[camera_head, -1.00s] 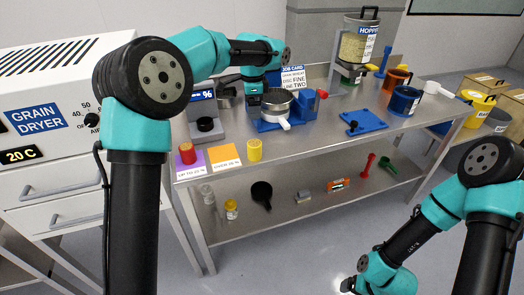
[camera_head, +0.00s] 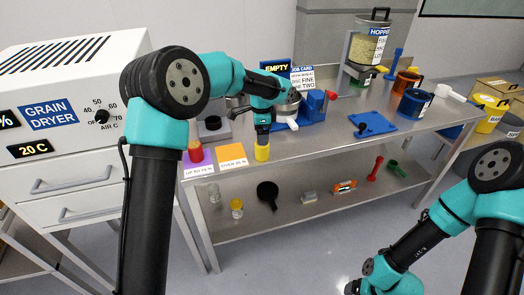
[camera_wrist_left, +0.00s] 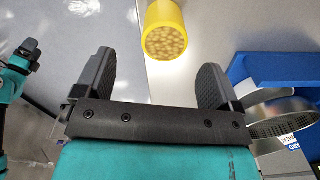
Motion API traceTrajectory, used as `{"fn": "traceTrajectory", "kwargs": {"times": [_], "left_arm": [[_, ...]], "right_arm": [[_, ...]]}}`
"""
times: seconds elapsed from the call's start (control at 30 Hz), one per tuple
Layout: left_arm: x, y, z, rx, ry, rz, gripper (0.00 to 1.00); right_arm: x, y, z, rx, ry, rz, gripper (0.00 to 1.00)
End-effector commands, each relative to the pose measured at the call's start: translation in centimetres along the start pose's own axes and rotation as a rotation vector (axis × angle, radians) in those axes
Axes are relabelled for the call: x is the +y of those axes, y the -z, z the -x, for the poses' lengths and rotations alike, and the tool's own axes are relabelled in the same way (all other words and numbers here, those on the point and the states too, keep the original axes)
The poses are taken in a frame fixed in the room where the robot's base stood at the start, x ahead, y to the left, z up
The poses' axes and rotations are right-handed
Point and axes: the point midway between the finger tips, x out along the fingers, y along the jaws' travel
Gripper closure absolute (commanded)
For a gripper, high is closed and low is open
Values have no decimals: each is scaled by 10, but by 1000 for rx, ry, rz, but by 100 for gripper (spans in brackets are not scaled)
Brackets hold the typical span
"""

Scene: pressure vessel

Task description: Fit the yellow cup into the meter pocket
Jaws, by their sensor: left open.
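The yellow cup (camera_head: 261,153) stands upright near the front edge of the steel bench. In the left wrist view the yellow cup (camera_wrist_left: 165,32) is full of pale round grains. My left gripper (camera_head: 262,138) is just over it in the head view. In the wrist view my left gripper (camera_wrist_left: 155,80) is open and empty, and the cup lies beyond its fingertips, roughly between their lines. The grey meter (camera_head: 213,129) with a black round part on top is behind my left arm, which hides its upper part. My right gripper (camera_head: 353,286) is low at the bottom, its jaws unclear.
A red container (camera_head: 195,151) stands on a purple card, with an orange card (camera_head: 232,155) beside the yellow cup. A blue stand (camera_head: 314,104) with a metal sieve (camera_wrist_left: 283,117) is behind the gripper. A blue plate (camera_head: 372,124) lies right. Bench space right of the cup is clear.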

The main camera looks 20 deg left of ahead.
Motion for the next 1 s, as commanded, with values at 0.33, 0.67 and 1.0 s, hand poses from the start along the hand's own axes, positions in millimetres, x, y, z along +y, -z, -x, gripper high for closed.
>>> {"fn": "traceTrajectory", "kwargs": {"times": [0.33, 0.67, 1.0], "left_arm": [[0, 0, -17, 0, 1, 0, 11], [-2, 1, -29, -1, -1, 0, 11], [-6, 1, -68, 0, 0, 0, 11]], "right_arm": [[0, 0, 0, 0, 0, 0, 16], [0, 0, 0, 0, 0, 0, 16], [0, 0, 0, 0, 0, 0, 16]]}}
